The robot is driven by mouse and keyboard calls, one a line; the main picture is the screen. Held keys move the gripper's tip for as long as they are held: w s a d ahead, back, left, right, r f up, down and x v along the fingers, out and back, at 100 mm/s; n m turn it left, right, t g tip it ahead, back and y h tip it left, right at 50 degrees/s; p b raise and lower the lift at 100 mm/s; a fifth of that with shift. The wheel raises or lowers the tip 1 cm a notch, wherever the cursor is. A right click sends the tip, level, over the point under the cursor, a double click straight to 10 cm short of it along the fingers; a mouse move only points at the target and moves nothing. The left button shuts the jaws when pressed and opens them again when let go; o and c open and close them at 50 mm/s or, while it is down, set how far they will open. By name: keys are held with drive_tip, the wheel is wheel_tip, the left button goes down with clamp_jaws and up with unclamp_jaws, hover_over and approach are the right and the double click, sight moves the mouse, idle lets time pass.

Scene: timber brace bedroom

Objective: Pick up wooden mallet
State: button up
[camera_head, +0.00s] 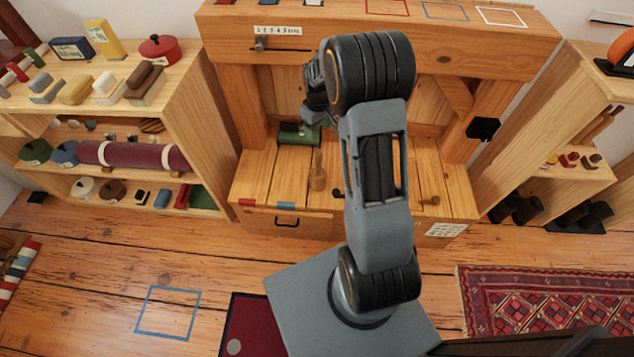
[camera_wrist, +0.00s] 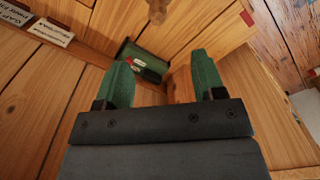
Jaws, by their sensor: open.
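What looks like the wooden mallet (camera_head: 318,179) is on the lower plank surface of the timber bench, left of my arm, with its narrow part towards the green box. In the wrist view a small wooden piece, probably part of the mallet (camera_wrist: 157,10), shows at the top edge, cut off by the frame. My gripper (camera_wrist: 163,78) is open, its two green fingers apart with nothing between them. In the head view my gripper (camera_head: 312,116) hangs above the back of the plank surface, partly hidden by my own arm.
A green box (camera_head: 299,134) lies near the back of the plank surface; it also shows between and beyond my fingers (camera_wrist: 146,60). The bench's raised top (camera_head: 420,45) overhangs behind. A black block (camera_head: 483,129) is on the right post. Shelves (camera_head: 190,95) stand left.

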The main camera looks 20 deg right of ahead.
sight(318, 152)
drive_tip(key=f+b, duration=0.1)
drive_tip(key=f, duration=0.4)
drive_tip(key=f+b, duration=0.1)
drive_tip(key=f, duration=0.4)
drive_tip(key=f+b, duration=0.1)
drive_tip(key=f, duration=0.4)
drive_tip(key=shift+w+d, duration=0.15)
drive_tip(key=shift+w, duration=0.2)
drive_tip(key=shift+c, duration=0.4)
drive_tip(key=c, duration=0.9)
